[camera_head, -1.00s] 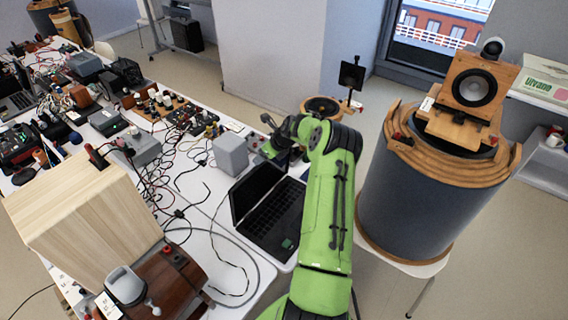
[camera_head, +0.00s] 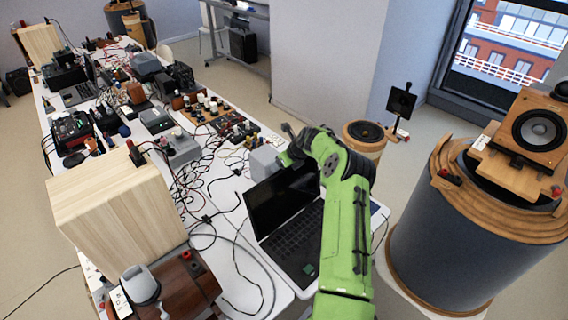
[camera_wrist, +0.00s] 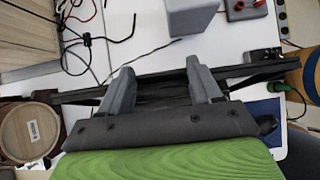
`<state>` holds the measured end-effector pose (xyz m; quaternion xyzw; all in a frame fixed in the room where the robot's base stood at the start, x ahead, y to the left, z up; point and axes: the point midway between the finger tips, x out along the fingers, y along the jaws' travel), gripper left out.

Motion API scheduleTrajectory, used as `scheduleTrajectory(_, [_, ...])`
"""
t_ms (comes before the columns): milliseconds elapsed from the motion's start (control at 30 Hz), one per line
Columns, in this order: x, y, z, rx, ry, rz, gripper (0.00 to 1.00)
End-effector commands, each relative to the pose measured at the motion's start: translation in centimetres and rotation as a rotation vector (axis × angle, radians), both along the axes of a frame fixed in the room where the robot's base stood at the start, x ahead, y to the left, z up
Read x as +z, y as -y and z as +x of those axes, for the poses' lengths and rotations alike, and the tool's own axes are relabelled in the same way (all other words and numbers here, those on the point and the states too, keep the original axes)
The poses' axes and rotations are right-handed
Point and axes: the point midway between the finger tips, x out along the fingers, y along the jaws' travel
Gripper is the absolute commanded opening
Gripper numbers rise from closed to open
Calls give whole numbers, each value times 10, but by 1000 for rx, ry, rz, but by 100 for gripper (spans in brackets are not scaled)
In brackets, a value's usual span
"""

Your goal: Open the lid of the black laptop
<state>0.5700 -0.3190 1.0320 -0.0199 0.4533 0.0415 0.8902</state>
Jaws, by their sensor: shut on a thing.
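The black laptop (camera_head: 292,246) stands on the white table with its lid (camera_head: 272,206) raised. The dark screen and the keyboard both show in the head view. The laptop's far right part is hidden behind my green arm. My gripper (camera_wrist: 161,82) is at the lid's upper edge, and its two grey fingers are on the lid. In the wrist view the lid (camera_wrist: 75,96) is a thin dark bar running across, seen nearly edge-on. In the head view the fingertips are hard to make out.
A grey box (camera_head: 265,162) stands just behind the lid. A pale wooden box (camera_head: 118,208) and loose cables lie to the left. Crowded electronics fill the table's far part. A large drum with a speaker (camera_head: 538,130) on top stands at the right.

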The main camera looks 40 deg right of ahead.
Motion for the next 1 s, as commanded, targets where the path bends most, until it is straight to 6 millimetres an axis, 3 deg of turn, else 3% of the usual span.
scheduleTrajectory(67, [5,0,4,2,16,-5,9])
scheduleTrajectory(100, [5,0,4,2,16,-5,67])
scheduleTrajectory(267, [4,0,2,1,10,-3,89])
scheduleTrajectory(500, [2,0,1,0,6,-2,89])
scheduleTrajectory(633, [13,2,-6,-1,6,-2,89])
scheduleTrajectory(1000, [93,8,-66,-3,8,-6,89])
